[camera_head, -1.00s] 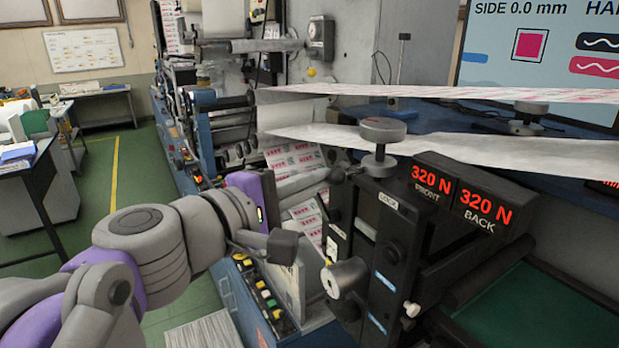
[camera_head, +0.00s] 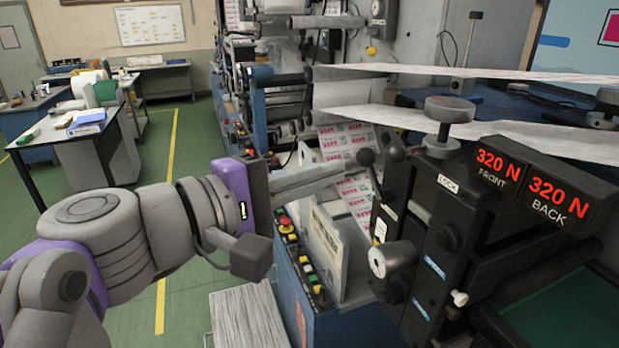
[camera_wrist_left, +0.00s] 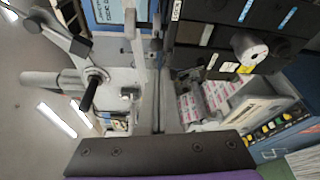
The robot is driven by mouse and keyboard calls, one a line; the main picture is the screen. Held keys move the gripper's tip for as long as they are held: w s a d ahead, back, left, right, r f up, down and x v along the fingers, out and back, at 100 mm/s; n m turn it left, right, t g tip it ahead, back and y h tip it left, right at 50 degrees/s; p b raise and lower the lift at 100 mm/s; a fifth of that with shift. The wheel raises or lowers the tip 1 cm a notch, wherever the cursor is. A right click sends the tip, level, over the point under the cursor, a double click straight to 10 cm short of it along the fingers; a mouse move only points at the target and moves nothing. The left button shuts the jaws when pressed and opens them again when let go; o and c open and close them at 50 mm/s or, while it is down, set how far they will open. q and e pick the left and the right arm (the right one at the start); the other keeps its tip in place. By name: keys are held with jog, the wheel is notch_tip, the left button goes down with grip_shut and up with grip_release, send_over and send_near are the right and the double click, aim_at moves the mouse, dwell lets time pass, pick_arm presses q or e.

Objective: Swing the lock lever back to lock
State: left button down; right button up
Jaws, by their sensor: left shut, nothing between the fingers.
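The lock lever (camera_head: 393,150) appears as a dark knob-ended piece at the upper left of the black tension unit (camera_head: 430,225), near the white LOCK label (camera_head: 448,184). Another dark round knob (camera_head: 366,157) shows just to its left; I cannot tell whether both belong to one lever. My left gripper (camera_head: 345,175) reaches in from the left, shut and empty, its tips close to that left knob. Contact cannot be told. In the left wrist view the LOCK label (camera_wrist_left: 177,10) is near the top, and the lever is not clear. My right gripper is out of view.
A grey hand knob (camera_head: 450,109) stands on top of the unit, and a silver knob (camera_head: 392,259) sticks out on its front. White web (camera_head: 420,121) runs above. A button panel (camera_head: 300,258) lies below my left wrist.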

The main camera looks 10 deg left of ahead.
pick_arm(q)
jog(key=shift+v, duration=1.05)
jog(key=shift+w+a, duration=0.1)
